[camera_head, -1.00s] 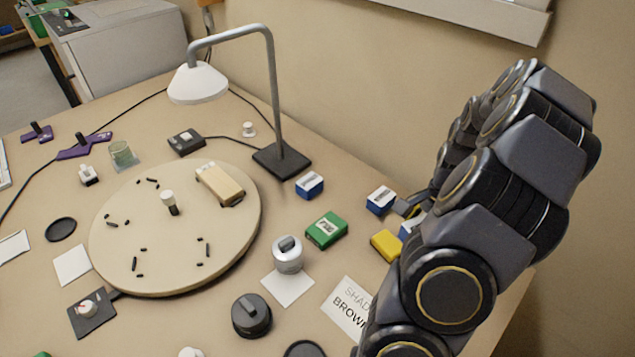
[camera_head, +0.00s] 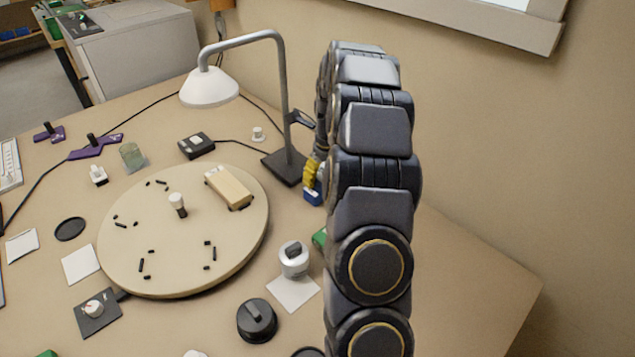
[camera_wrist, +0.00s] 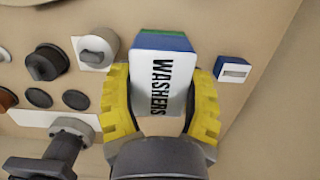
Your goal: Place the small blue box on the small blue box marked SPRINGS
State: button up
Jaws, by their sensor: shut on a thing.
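My gripper (camera_wrist: 160,105) is shut on a small blue box (camera_wrist: 162,42) with a white label reading WASHERS, one yellow finger on each side of it. In the head view my gripper (camera_head: 312,172) is beside the lamp base, partly hidden by my arm. A blue patch (camera_head: 312,197) shows just under the fingers; I cannot tell whether it is the held box or one on the table. Another small blue box (camera_wrist: 233,70) with a white label stands apart at the right in the wrist view; its lettering is too small to read.
The desk lamp (camera_head: 285,165) stands close to my gripper. A green box (camera_head: 320,238) is mostly hidden behind my arm. The table right of my arm looks clear.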

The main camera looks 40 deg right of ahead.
jog(key=w+d+f, duration=0.2)
jog(key=w, duration=0.1)
jog(key=w+d+f, duration=0.2)
jog(key=w+f, duration=0.1)
jog(key=w+d+f, duration=0.2)
jog(key=d, duration=0.1)
jog(key=shift+w+d+f, duration=0.1)
jog(key=shift+w+f, duration=0.3)
jog(key=shift+w+d+f, duration=0.4)
jog(key=shift+w+f, duration=0.15)
jog(key=shift+f, duration=0.15)
jog(key=shift+w+d+f, duration=0.1)
jog(key=shift+w+f, duration=0.05)
jog(key=shift+f, duration=1.55)
jog(key=shift+f, duration=0.1)
